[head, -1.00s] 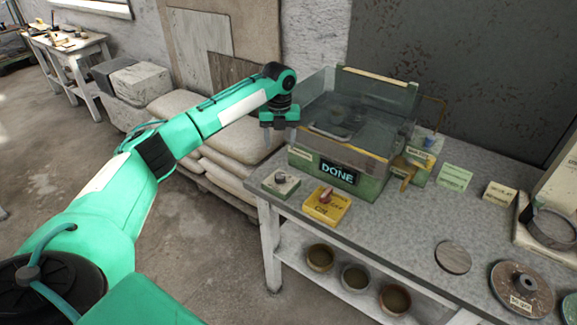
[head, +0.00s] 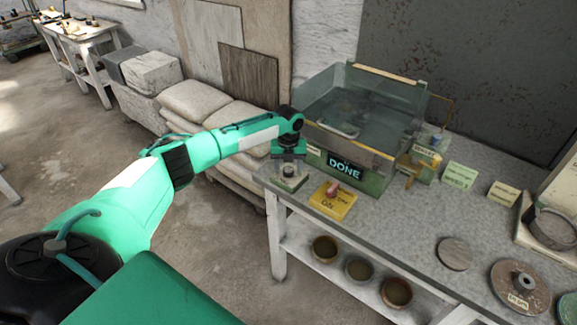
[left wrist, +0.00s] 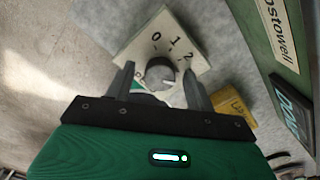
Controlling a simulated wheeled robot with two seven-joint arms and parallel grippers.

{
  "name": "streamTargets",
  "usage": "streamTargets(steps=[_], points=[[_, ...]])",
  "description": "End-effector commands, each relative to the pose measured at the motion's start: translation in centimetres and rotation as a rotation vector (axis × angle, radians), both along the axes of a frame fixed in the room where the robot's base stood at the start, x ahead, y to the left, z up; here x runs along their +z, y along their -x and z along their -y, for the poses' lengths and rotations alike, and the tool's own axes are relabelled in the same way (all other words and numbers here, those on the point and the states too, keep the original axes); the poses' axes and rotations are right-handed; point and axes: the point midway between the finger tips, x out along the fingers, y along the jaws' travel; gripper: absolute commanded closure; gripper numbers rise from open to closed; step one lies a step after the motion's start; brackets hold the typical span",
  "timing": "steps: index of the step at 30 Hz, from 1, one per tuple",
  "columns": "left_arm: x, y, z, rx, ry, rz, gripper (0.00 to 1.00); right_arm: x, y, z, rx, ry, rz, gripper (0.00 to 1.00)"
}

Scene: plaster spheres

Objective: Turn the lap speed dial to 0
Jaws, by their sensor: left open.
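The lap speed dial is a grey round knob (left wrist: 160,74) on a pale square plate (left wrist: 150,38) marked 0, 1 and 2 in the left wrist view. In the head view its small box (head: 288,181) sits at the table's left corner. My left gripper (left wrist: 160,82) is open, its two fingers on either side of the knob; I cannot tell whether they touch it. In the head view the left gripper (head: 289,170) is right over the dial box and partly hides it. Where the knob's mark points is not clear. My right gripper is not in view.
A yellow box with a red knob (head: 332,199) stands close to the right of the dial. Behind is a glass-walled tank (head: 385,150) with a DONE display (head: 345,167). Label cards (head: 460,176) and discs (head: 521,288) lie further right on the grey table (head: 400,220).

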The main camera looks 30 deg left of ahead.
Motion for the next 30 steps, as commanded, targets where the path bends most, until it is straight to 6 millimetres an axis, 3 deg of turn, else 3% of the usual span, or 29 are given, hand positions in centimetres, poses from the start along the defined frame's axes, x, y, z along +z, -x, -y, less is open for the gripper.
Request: streamTargets(steps=[6, 13, 14, 23, 30], points=[[-0.1, 0.0, 0.0, 0.000, 0.000, 0.000, 0.45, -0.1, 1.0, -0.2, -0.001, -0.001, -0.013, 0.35], [0.0, 0.0, 0.0, 0.000, 0.000, 0.000, 0.88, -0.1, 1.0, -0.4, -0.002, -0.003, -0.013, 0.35], [0.0, 0.0, 0.0, 0.000, 0.000, 0.000, 0.90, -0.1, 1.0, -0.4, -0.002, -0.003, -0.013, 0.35], [0.0, 0.0, 0.0, 0.036, 0.000, -0.001, 0.90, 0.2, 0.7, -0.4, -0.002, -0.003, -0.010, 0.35], [0.1, 0.0, 0.1, 0.168, 0.001, -0.002, 0.90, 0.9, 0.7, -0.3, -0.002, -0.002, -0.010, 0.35]])
